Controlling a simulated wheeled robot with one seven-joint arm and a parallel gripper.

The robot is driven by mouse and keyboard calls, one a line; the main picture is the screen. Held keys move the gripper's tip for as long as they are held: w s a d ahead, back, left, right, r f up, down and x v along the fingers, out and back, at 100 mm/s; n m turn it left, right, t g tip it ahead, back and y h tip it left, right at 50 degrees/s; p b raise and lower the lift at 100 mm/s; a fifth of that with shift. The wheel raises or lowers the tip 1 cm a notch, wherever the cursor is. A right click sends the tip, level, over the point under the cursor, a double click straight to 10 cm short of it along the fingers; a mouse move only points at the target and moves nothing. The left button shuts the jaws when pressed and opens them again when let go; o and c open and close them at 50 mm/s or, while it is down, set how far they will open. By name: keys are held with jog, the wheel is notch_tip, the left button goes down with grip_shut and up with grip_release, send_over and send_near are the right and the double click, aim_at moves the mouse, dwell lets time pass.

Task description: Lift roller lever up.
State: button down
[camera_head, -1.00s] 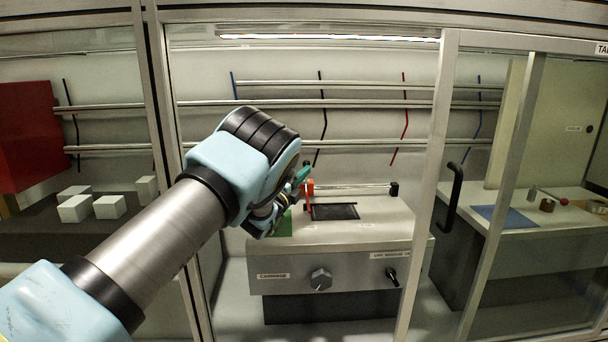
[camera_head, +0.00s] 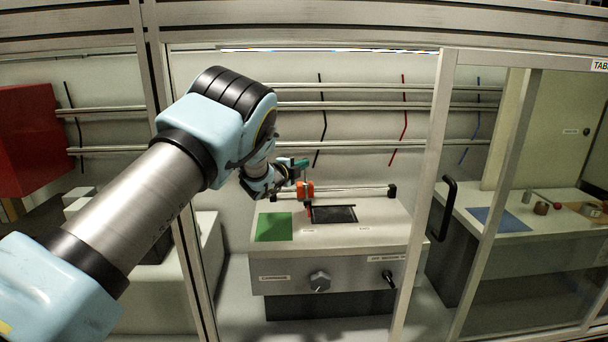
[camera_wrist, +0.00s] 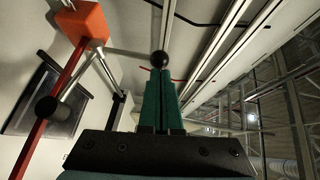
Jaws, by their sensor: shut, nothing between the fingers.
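My gripper (camera_head: 303,164) has green fingers, pressed together with nothing between them. It is above the orange block (camera_head: 304,190) on the rail of the bench unit. In the wrist view the orange block (camera_wrist: 85,20) is at the upper left, with a red bar (camera_wrist: 62,95) running down from it and a dark cylinder (camera_wrist: 47,107) beside the bar. A black ball (camera_wrist: 160,59) shows just beyond the closed fingertips (camera_wrist: 161,72); I cannot tell whether they touch. Which part is the roller lever is not clear.
The bench unit (camera_head: 285,258) has a green square (camera_head: 273,227), a dark framed plate (camera_head: 334,214), a front knob (camera_head: 320,281) and a rail (camera_head: 355,188). An enclosure frame post (camera_head: 425,190) with a black handle (camera_head: 444,208) stands to the right.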

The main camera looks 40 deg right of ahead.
jog(key=shift+w+d, duration=0.25)
jog(key=shift+d, duration=0.05)
jog(key=shift+w+r, duration=0.15)
dwell(0.4)
